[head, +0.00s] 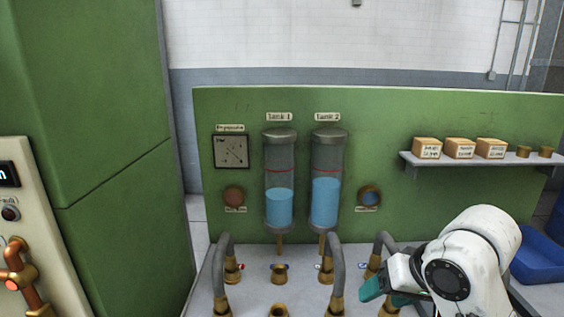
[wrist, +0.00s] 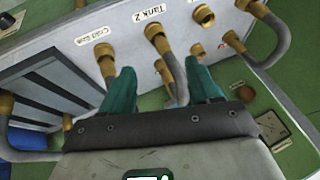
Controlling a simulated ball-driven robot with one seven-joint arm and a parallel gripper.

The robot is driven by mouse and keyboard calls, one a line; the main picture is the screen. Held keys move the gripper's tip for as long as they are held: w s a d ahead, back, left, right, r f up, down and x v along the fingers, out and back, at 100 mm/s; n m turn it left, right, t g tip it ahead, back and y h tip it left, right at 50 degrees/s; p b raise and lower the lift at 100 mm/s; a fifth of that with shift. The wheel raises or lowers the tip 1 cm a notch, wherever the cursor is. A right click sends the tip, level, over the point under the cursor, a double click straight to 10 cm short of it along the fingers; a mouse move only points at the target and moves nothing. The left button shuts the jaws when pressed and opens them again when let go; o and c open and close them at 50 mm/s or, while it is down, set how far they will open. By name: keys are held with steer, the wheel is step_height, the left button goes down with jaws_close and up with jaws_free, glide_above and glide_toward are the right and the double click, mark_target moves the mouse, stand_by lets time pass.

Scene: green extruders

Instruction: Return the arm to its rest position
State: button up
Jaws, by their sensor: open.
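My white arm comes in from the lower right of the head view, and my gripper (head: 372,291) with its green fingers is at the lower right, over the front of the grey pipe bench (head: 255,262). In the wrist view my gripper (wrist: 158,82) shows two green fingers spread apart with nothing held between them. A grey hose (wrist: 172,72) with brass ends lies beyond the fingertips, near the "Tank 2" label (wrist: 148,13). I cannot tell whether the fingers touch it. In the head view the arm hides part of the bench's right side.
Two tanks of blue liquid, Tank 1 (head: 279,180) and Tank 2 (head: 326,180), stand on the green panel (head: 385,110). Arched hoses (head: 336,270) rise from the bench beside my gripper. A shelf (head: 480,160) holds small boxes. A blue bin (head: 540,256) is at the far right.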

steer(key=s+f+m+g, duration=0.1)
steer(key=s+f, duration=1.3)
steer(key=f, duration=0.5)
steer(key=s+d+f+g+h, duration=0.1)
steer(key=s+d+f, duration=0.3)
steer(key=s, duration=0.5)
steer(key=s+d+f+g+h, duration=0.2)
steer(key=s+d+f, duration=0.2)
steer(key=s, duration=0.6)
steer(key=shift+s+d+f+n+h, duration=0.15)
steer(key=shift+d+f+n+h, duration=0.15)
steer(key=shift+d+n, duration=0.15)
